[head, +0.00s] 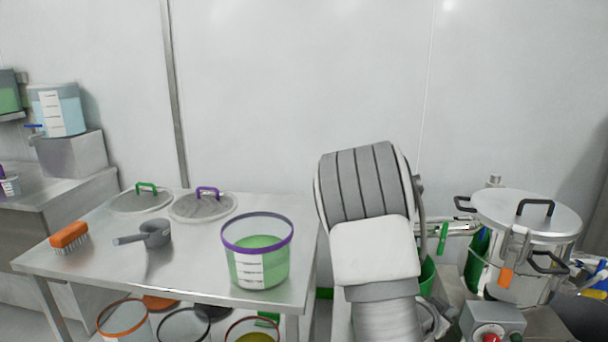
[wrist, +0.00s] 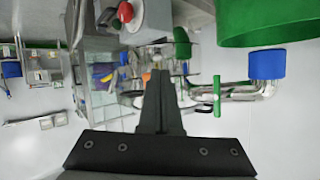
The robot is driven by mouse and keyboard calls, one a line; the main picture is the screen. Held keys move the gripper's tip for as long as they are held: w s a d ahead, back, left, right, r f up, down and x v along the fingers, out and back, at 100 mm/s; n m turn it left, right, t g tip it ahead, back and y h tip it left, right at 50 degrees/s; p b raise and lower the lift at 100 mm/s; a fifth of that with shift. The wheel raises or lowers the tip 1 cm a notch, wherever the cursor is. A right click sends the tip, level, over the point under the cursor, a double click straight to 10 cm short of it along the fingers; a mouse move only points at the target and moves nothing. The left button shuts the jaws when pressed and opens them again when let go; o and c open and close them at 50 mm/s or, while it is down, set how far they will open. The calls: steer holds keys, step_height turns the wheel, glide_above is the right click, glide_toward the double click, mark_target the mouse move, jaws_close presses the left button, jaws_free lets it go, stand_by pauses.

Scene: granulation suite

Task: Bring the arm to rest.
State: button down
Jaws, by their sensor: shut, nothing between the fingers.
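My arm (head: 372,215) rises in front of the wall in the head view, right of the steel table. It is bent, with its pale grey links close to the camera. My gripper shows in the wrist view (wrist: 160,78), with its dark fingers together and nothing between them. The fingers point into open space, with pipes and equipment beyond them. In the head view the gripper is hidden.
The steel table (head: 190,263) at left holds a purple-rimmed tub (head: 258,262), a grey scoop (head: 152,236), an orange brush (head: 69,236) and two lids. A lidded steel vessel (head: 525,235) stands at right. A green container (wrist: 265,22) is near my gripper's upper right.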

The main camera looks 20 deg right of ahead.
steer(key=w+a+r+n+t+y, duration=0.2)
steer(key=w+a+y, duration=0.1)
steer(key=a, duration=0.4)
steer(key=w+a+r+n+t+y, duration=0.1)
steer(key=w+a+r+n+y, duration=0.2)
steer(key=a, duration=0.4)
steer(key=s+a+r+n+t+y, duration=0.15)
steer(key=a+r+n+y, duration=0.45)
steer(key=a, duration=0.7)
steer(key=s+a+r+n+g, duration=0.1)
steer(key=s+a+r+n, duration=0.25)
steer(key=s, duration=0.55)
steer(key=s+a+r+n+g, duration=0.2)
steer(key=s+a+r, duration=0.25)
steer(key=s, duration=0.45)
step_height(320, 180, up, 16)
steer(key=p, duration=1.6)
steer(key=shift+w+a+f+p, duration=0.15)
steer(key=shift+a+f+p, duration=0.1)
steer(key=shift+a+p, duration=0.15)
steer(key=shift+d, duration=0.2)
